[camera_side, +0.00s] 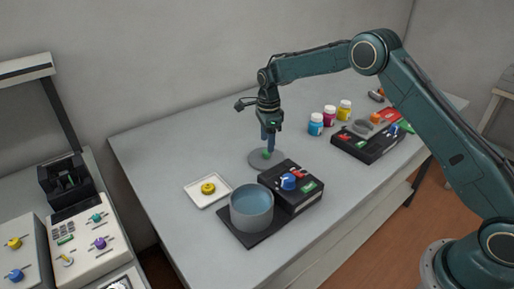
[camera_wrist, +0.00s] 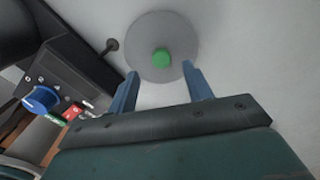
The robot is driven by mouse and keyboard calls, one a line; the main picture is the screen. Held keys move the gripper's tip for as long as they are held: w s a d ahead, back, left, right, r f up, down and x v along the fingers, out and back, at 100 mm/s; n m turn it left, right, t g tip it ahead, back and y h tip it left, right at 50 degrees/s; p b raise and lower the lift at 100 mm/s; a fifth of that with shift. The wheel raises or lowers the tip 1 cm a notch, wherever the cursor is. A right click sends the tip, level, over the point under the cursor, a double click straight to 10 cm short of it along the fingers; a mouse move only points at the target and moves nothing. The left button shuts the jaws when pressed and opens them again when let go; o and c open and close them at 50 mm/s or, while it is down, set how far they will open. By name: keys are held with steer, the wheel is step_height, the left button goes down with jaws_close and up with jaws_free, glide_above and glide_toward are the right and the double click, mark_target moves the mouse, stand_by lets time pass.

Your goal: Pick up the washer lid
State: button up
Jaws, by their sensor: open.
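The washer lid (camera_side: 258,160) is a flat grey disc with a small green knob, lying on the table behind the washer. It also shows in the wrist view (camera_wrist: 143,35), with its green knob (camera_wrist: 161,58) close to the line between my fingertips. My gripper (camera_side: 267,151) points down over the lid with its blue fingers near the knob. In the wrist view the fingers (camera_wrist: 160,75) are apart, with nothing held between them. The washer has a grey-blue tub (camera_side: 251,217) that stands open, and a black control box with a blue knob (camera_side: 288,182).
A white tray (camera_side: 195,199) with a yellow piece lies left of the tub. Several small bottles (camera_side: 329,116) and a second black device (camera_side: 352,148) stand to the right. The table's left rear part (camera_side: 160,150) is clear.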

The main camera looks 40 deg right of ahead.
mark_target(266, 156)
steer(key=shift+w+f, duration=0.15)
steer(key=shift+f, duration=1.85)
jaws_close()
